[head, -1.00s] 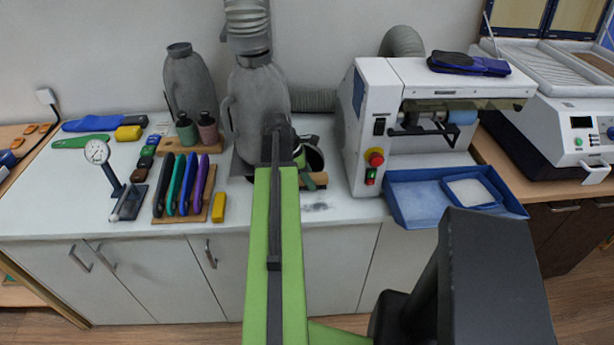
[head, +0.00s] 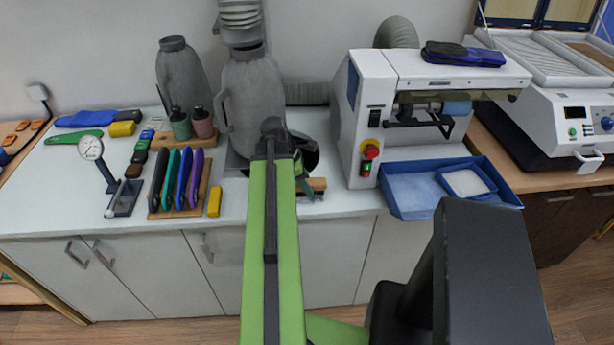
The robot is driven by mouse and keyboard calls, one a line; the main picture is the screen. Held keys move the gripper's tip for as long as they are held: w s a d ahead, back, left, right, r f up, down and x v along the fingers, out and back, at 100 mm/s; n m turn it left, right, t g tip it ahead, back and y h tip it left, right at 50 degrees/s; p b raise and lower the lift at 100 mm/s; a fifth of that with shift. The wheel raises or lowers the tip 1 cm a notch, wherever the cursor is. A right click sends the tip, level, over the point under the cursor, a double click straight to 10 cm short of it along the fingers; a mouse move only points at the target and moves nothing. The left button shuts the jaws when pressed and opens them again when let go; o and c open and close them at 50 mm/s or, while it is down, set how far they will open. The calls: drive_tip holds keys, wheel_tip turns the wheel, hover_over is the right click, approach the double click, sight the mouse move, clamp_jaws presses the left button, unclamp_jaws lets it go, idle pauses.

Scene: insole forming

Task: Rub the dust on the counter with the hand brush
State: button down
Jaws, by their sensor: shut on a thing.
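The hand brush (head: 317,185) shows as a short light-brown wooden piece just right of my green arm. My gripper (head: 303,172) is shut on it, low over the front part of the white counter (head: 345,203). The arm hides much of the gripper and the brush's left part. The grey dust (head: 312,198) is at the counter's front, right at the brush's near side and mostly covered by it. I cannot tell whether the bristles touch the counter.
On the right are a white grinding machine (head: 365,130) and a blue tray (head: 400,200). The counter's front edge is close.

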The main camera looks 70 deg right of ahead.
drive_tip(key=shift+s+a, duration=0.2)
drive_tip(key=shift+a, duration=0.35)
drive_tip(key=shift+s+a, duration=0.2)
drive_tip(key=shift+a, duration=0.3)
drive_tip(key=shift+s+d, duration=0.1)
drive_tip(key=shift+s, duration=0.05)
drive_tip(key=shift+s+d, duration=0.3)
drive_tip(key=shift+s, duration=0.3)
drive_tip(key=shift+w+d, duration=0.25)
drive_tip(key=shift+d, duration=0.4)
drive_tip(key=shift+w+d, duration=0.3)
drive_tip(key=shift+d, duration=0.3)
drive_tip(key=shift+w+d, duration=0.25)
drive_tip(key=shift+d, duration=0.4)
drive_tip(key=shift+d, duration=0.1)
